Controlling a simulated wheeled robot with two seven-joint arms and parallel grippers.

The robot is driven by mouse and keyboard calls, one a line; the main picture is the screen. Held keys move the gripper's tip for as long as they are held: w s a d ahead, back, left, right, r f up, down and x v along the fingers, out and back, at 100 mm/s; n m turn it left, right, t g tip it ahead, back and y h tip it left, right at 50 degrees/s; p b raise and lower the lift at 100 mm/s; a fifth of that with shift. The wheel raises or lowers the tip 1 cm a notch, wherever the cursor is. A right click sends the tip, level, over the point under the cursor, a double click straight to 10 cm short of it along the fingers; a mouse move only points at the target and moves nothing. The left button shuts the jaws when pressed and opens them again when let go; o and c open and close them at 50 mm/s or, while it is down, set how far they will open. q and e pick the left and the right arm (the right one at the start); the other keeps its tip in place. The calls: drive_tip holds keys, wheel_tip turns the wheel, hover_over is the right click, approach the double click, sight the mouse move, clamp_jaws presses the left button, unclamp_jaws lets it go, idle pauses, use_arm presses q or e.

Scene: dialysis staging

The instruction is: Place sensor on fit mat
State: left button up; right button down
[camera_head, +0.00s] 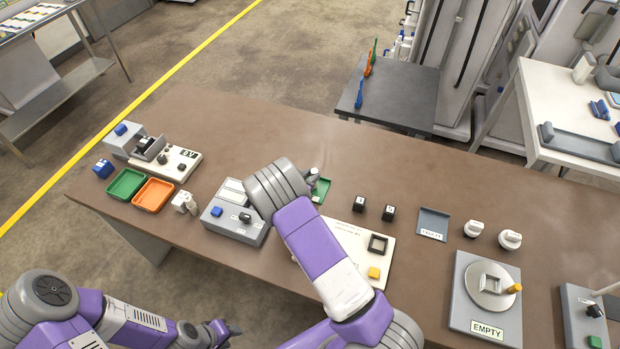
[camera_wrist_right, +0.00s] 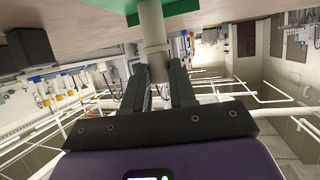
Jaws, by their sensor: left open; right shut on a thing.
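A pale cylindrical piece, which I take to be the sensor (camera_wrist_right: 151,25), is between the fingers of my right gripper (camera_wrist_right: 159,70) in the right wrist view. Its far end meets or nearly meets a green mat (camera_wrist_right: 188,7); I cannot tell if it touches. In the head view the sensor's pale top (camera_head: 313,172) shows over the green mat (camera_head: 322,188), just beyond my right wrist, which hides the gripper fingers and part of the mat. I cannot read a label on this mat. My left gripper (camera_head: 230,330) is open and empty, low at the left, off the table's near edge.
A grey meter box (camera_head: 235,232) stands left of my right wrist. A white board (camera_head: 385,258) lies under my right forearm. Two black cubes (camera_head: 374,207), a grey tray (camera_head: 433,224) and white knobs (camera_head: 510,238) are right. Green and orange trays (camera_head: 153,195) are left.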

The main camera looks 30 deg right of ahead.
drive_tip(key=shift+f, duration=0.2)
drive_tip(key=c, duration=1.4)
unclamp_jaws()
drive_tip(key=shift+f, duration=0.15)
drive_tip(key=o, duration=0.5)
drive_tip(key=shift+r, duration=0.25)
drive_tip(key=p+v, duration=0.1)
drive_tip(key=v, duration=1.1)
drive_tip(key=shift+f, duration=0.1)
